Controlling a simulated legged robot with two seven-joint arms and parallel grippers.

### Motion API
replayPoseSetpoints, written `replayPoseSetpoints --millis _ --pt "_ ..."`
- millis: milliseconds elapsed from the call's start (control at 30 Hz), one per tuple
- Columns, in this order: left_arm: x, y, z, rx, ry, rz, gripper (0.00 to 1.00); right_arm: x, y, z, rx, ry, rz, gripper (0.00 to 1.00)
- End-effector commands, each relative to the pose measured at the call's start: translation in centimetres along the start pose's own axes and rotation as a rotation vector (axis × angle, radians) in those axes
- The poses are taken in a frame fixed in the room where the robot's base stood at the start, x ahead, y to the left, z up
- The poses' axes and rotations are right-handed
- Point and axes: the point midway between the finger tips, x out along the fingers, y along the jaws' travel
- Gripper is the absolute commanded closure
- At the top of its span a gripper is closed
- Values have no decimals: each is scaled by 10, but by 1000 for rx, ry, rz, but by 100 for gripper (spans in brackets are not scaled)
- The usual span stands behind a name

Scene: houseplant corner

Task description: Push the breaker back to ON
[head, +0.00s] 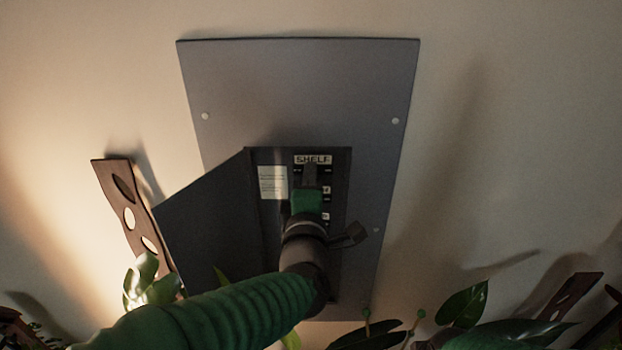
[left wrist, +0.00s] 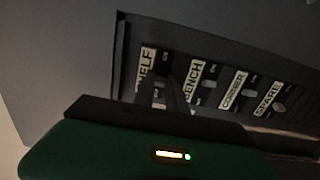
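A grey breaker panel (head: 300,90) is fixed to the wall, with a dark recessed box in its lower middle. Inside is a column of labelled breakers. The SHELF label (head: 313,159) is at the top; the left wrist view shows the SHELF (left wrist: 147,68), BENCH (left wrist: 193,80), CORNER (left wrist: 233,90) and SPARE (left wrist: 267,99) labels. My left gripper (head: 310,174) reaches into the box just below the SHELF label, its narrow dark fingers together. They also show at the SHELF row in the left wrist view (left wrist: 174,92). They hide the SHELF switch, so its position and any contact are unclear. My right gripper is out of view.
The box's dark door (head: 208,222) hangs open to the left, close to my left arm. A pale paper note (head: 273,183) is beside the breakers. A brown wooden piece with holes (head: 130,215) leans at the left. Leafy plants (head: 465,305) line the bottom.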

Motion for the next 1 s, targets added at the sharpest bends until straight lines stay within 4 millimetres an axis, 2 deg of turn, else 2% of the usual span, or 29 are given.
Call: replayPoseSetpoints --millis 467,1000 --pt "-2 -6 3 0 29 -11 100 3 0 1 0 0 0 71" --pt "-2 -9 18 5 353 -14 100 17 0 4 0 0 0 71"
